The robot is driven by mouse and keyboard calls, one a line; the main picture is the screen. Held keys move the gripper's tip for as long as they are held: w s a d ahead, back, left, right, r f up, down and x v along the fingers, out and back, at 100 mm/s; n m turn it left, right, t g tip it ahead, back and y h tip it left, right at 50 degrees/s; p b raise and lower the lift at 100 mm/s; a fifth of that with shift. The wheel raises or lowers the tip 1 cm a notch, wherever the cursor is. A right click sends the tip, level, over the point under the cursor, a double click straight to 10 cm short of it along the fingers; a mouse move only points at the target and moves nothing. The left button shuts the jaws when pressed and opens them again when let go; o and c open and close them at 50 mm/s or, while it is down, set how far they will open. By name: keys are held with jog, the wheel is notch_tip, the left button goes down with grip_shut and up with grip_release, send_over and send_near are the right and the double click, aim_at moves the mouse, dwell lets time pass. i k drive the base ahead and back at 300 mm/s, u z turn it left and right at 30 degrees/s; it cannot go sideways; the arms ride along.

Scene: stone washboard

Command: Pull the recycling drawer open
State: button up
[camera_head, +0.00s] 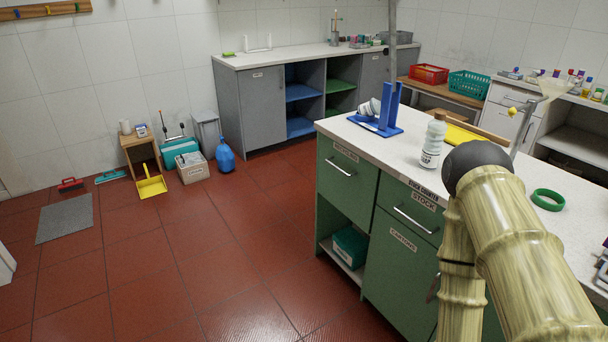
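A green drawer front (335,190) is at the left end of the island counter, with a bar handle (341,168) across it. The small label above it (346,150) seems to read "RECYCLING", though it is blurred. The drawer looks shut, its front flush with the cabinet. My arm rises at the right with a bamboo-like surface and a dark round joint, in front of part of the cabinet. My gripper is not in view. Nothing visible touches the drawer handle.
A drawer labelled "STOCK" (409,213) is to the right, above a "CARTONS" door (392,275). An open shelf below holds a teal box (350,246). A bottle (433,140) and blue rack (385,112) stand on the counter. The red tiled floor (240,265) left of the island is clear.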

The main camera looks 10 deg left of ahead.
aim_at(348, 181)
jog(key=u, duration=0.85)
jog(key=k, duration=1.1)
jog(key=u, duration=0.9)
jog(key=i, duration=0.7)
jog(key=z, duration=0.65)
jog(key=i, duration=1.35)
jog(key=z, duration=1.2)
jog(key=i, duration=0.45)
jog(key=z, duration=0.4)
